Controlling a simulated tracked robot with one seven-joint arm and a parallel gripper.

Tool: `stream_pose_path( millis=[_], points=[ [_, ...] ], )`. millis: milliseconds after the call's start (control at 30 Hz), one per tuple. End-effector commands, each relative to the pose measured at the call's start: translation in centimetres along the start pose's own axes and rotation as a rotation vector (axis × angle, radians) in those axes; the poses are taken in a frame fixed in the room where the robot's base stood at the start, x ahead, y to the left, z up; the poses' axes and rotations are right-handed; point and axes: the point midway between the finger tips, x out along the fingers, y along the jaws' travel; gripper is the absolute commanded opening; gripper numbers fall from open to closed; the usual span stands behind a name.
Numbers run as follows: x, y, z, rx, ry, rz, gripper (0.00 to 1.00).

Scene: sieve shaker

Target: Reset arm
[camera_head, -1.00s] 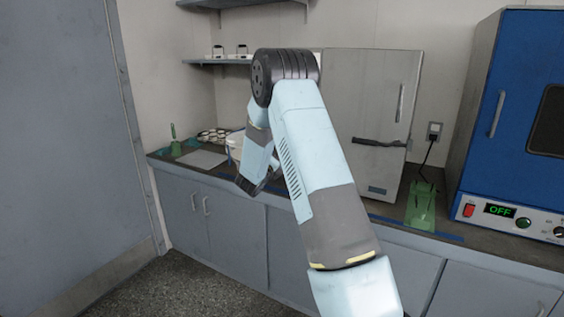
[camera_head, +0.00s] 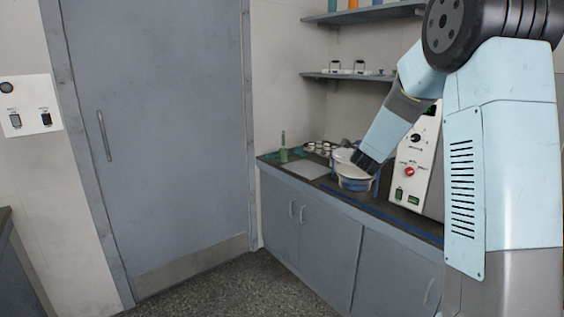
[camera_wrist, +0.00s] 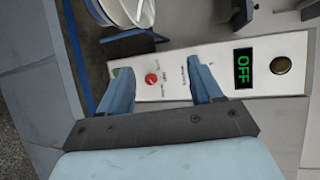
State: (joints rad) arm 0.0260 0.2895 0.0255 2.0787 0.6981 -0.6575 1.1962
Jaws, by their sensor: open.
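My arm fills the right side of the head view and bends down to the left. My gripper (camera_wrist: 160,92) is open and empty in the wrist view, with its two blue fingers apart. Behind the fingers is the white control panel (camera_wrist: 215,72) of a machine, with a red button, a dark knob and a green OFF display. The panel (camera_head: 411,160) also shows in the head view, partly behind my arm. A white sieve pan (camera_head: 354,180) stands on the counter near the arm's end in the head view. Whether my gripper touches anything is unclear.
The dark counter (camera_head: 270,161) holds a grey flat plate (camera_head: 307,169), a green brush (camera_head: 283,155) and several small round dishes (camera_head: 318,147). Shelves (camera_head: 345,76) hang above. A grey door (camera_head: 160,130) closes the left side. The floor (camera_head: 250,285) before the cabinets is clear.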

Motion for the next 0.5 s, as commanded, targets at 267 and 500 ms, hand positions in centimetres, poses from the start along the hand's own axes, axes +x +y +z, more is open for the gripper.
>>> stream_pose_path(
  millis=[267, 500],
  points=[
    [-8.2, -2.8, 1.9, -0.308, -0.203, 0.111, 0.65],
    [-15.9, -3.3, 1.9, -0.604, -0.37, 0.186, 0.65]
  ],
)
